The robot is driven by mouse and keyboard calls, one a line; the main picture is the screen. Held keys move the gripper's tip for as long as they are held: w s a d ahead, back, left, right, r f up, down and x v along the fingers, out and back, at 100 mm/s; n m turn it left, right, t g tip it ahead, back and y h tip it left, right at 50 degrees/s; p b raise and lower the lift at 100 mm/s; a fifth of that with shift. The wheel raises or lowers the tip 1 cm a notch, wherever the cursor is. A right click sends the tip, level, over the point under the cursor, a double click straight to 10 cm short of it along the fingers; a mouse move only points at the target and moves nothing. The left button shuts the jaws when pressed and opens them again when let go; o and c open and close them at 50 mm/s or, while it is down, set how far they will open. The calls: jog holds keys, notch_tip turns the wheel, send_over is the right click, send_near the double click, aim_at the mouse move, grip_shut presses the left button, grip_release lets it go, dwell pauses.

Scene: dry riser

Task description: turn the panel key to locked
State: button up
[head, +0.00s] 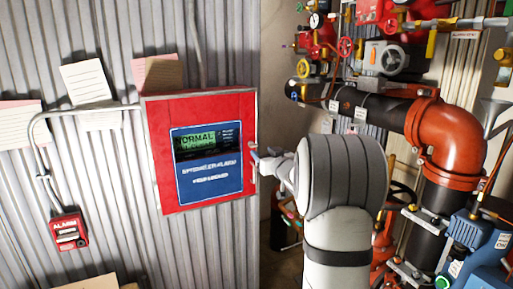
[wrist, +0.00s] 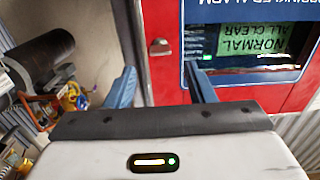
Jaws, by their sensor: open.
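The red alarm panel (head: 157,165) hangs on the corrugated wall, with a blue face (head: 212,180) and a green screen reading NORMAL. In the wrist view the panel (wrist: 165,85) appears upside down. A small round silver lock with a reddish piece on it, seemingly the panel key (wrist: 160,47), sits on the red border beside the screen. My gripper (wrist: 160,69) is open, its two blue fingers apart on either side of the lock in the picture, with nothing between them. Whether they touch the panel cannot be told. In the head view my gripper (head: 256,157) is at the panel's right edge; the key is not clear there.
A red alarm pull box (head: 68,232) with grey conduit is at the lower left. Paper notes (head: 87,82) are on the wall. Pipes, with an orange elbow (head: 445,140), valves and gauges crowd the right, close to my arm.

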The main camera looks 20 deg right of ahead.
aim_at(250, 145)
jog(key=w+p, duration=0.1)
jog(key=w, duration=0.5)
jog(key=shift+a, duration=0.15)
jog(key=shift+c, duration=0.2)
jog(key=c, duration=1)
